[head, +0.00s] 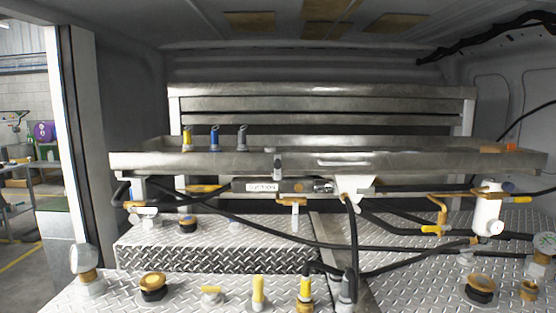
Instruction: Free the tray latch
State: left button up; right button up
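A wide metal tray (420,163) spans the middle of the head view, above diamond-plate decks. A small grey upright fitting (277,166) sits at the middle of the tray's front face; it may be the latch, but it is too small to tell its state. A long slim handle (343,162) shows on the front face to its right. Neither of my grippers is in view.
Yellow (187,138), blue (214,138) and grey (242,138) nozzles stand at the tray's left. Below hang a labelled suction pipe (262,187), a white funnel-shaped part (354,185) and black hoses (290,238). A white cylinder (487,216) stands right. Yellow-topped fittings (258,290) line the front.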

aim_at(277, 158)
jog(key=i, duration=1)
